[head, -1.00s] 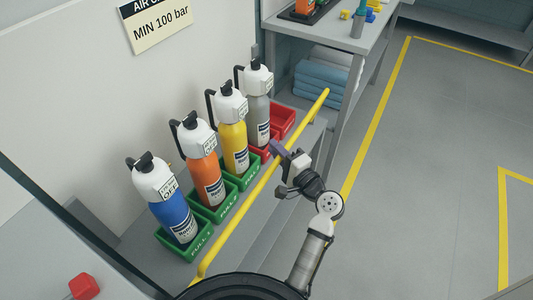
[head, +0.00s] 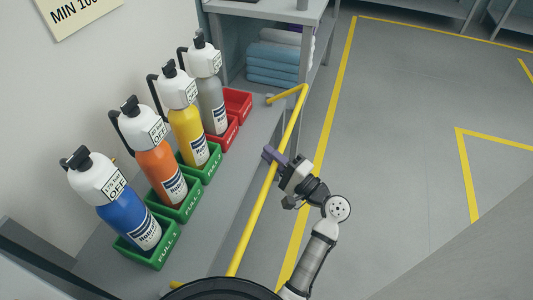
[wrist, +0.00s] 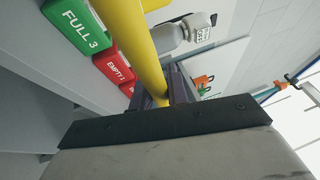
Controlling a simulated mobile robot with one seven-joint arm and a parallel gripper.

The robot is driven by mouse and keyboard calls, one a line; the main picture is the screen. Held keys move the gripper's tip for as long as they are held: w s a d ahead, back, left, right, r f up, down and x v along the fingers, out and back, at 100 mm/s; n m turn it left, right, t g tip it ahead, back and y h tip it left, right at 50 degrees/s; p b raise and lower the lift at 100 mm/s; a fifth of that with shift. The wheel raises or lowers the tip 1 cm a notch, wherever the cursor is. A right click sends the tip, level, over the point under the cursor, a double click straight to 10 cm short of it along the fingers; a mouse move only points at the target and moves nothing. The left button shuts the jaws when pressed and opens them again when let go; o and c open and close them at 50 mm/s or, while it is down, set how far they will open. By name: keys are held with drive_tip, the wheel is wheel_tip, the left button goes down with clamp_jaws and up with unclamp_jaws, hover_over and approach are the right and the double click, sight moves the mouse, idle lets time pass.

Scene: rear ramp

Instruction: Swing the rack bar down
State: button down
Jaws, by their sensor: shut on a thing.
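The yellow rack bar (head: 258,185) runs lengthwise in front of the row of bottles, with a gap between them. Its far end bends back toward the shelf. Its near end is partly hidden by my body. My gripper (head: 272,156) is shut on the bar past its middle, toward the far end. In the wrist view the bar (wrist: 145,58) runs down between the fingers.
Blue (head: 112,206), orange (head: 160,163), yellow (head: 186,127) and grey bottles (head: 209,95) stand in green and red trays on a grey shelf. A bench (head: 280,14) with folded towels (head: 275,64) stands behind. Open floor lies to the right.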

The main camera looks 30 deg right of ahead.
drive_tip(key=shift+s+d+r, duration=0.25)
drive_tip(key=shift+s+d, duration=0.05)
drive_tip(key=shift+d, duration=0.15)
drive_tip(key=c, duration=1.4)
unclamp_jaws()
drive_tip(key=shift+s+d+r, duration=0.1)
drive_tip(key=shift+o, duration=0.2)
drive_tip(key=shift+f, duration=0.2)
drive_tip(key=shift+s+f, duration=0.1)
drive_tip(key=shift+s, duration=0.05)
drive_tip(key=v, duration=1.3)
drive_tip(key=shift+s, duration=0.2)
